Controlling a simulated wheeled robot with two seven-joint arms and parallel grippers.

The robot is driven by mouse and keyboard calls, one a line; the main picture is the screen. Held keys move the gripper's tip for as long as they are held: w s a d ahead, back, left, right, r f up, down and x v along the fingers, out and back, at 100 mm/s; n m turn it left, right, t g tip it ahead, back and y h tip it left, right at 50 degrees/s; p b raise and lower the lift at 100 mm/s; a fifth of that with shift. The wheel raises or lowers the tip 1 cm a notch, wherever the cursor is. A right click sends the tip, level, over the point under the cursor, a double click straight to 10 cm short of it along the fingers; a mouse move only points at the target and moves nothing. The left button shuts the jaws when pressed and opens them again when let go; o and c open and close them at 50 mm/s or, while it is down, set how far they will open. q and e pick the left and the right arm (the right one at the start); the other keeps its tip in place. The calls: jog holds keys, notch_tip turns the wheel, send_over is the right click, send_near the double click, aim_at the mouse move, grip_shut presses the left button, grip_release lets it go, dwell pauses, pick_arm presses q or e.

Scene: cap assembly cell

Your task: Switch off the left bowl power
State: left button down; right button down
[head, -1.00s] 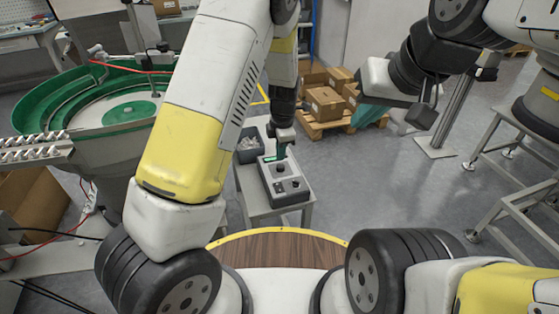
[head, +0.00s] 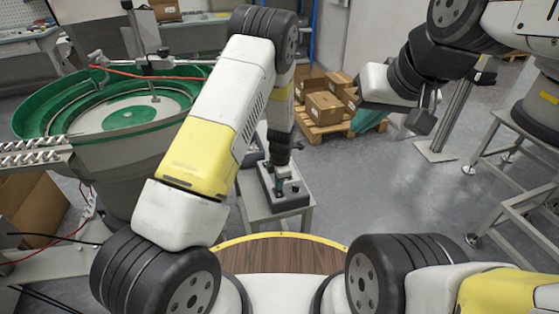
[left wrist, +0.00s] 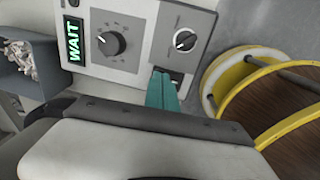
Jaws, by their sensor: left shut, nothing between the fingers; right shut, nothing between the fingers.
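The grey control box (head: 287,200) stands on a small table ahead of me. In the left wrist view its panel (left wrist: 130,18) carries a lit WAIT display (left wrist: 73,38), a large black knob (left wrist: 112,43), a smaller round dial (left wrist: 185,40) and a dark switch (left wrist: 176,76) at the near edge. My left gripper (head: 279,187) is shut and empty, low over the box. Its teal fingertips (left wrist: 162,78) are beside the switch and partly cover it; I cannot tell whether they touch. My right gripper (head: 368,121) is shut, away to the right.
A grey bin of small parts (left wrist: 28,70) is beside the box. A green bowl feeder (head: 125,110) stands at the left. Cardboard boxes (head: 325,105) lie on a pallet behind. A yellow-edged round wooden surface (head: 280,255) is in front of me.

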pick_arm(q)
jog(key=shift+f, duration=0.15)
jog(key=shift+w+a+f+g, duration=0.1)
jog(key=shift+w+f+g, duration=0.05)
jog(key=shift+f+g, duration=0.15)
jog(key=shift+s, duration=0.3)
